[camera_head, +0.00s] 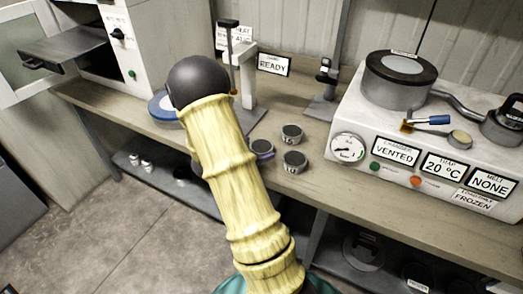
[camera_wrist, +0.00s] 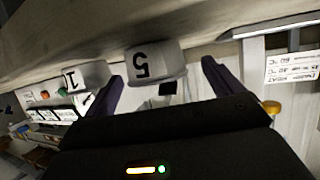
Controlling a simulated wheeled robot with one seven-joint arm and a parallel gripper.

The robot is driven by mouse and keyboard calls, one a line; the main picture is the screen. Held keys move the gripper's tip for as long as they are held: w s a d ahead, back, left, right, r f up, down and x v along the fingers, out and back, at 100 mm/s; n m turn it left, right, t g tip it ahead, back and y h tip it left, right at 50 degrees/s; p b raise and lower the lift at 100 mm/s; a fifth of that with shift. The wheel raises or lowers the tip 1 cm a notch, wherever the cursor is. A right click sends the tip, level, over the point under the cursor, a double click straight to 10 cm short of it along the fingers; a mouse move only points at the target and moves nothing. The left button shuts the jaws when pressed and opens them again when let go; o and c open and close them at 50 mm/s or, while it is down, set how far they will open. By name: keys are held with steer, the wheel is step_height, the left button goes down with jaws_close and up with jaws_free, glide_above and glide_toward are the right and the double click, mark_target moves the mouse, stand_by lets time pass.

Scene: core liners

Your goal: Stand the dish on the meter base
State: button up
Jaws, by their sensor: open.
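Several small grey dishes stand on the bench in the head view: one at the back (camera_head: 291,134), one at the front (camera_head: 294,162) that seems to read 10, and one at the left (camera_head: 262,147), partly hidden by my arm. The wrist view is upside down; there a dish marked 5 (camera_wrist: 155,62) lies ahead between the fingers of my open gripper (camera_wrist: 162,72), apparently not held. Another dish marked 1 (camera_wrist: 86,76) is beside the left finger. A stand with a base (camera_head: 248,118) rises behind my arm; I cannot tell whether it is the meter base.
A white machine (camera_head: 390,140) with a round lidded chamber (camera_head: 397,78) fills the bench's right. A second stand (camera_head: 322,105) is behind the dishes. A blue-rimmed round thing (camera_head: 164,108) is partly behind my arm. An open-doored cabinet (camera_head: 120,40) stands left.

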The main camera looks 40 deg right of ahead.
mark_target(265, 147)
steer(key=x, duration=0.4)
steer(key=shift+s+d+f, duration=0.2)
steer(key=shift+d, duration=0.05)
steer(key=c, duration=1.2)
steer(key=shift+r, duration=0.1)
step_height(265, 147, up, 10)
steer(key=shift+f+p, duration=0.1)
steer(key=shift+p, duration=0.55)
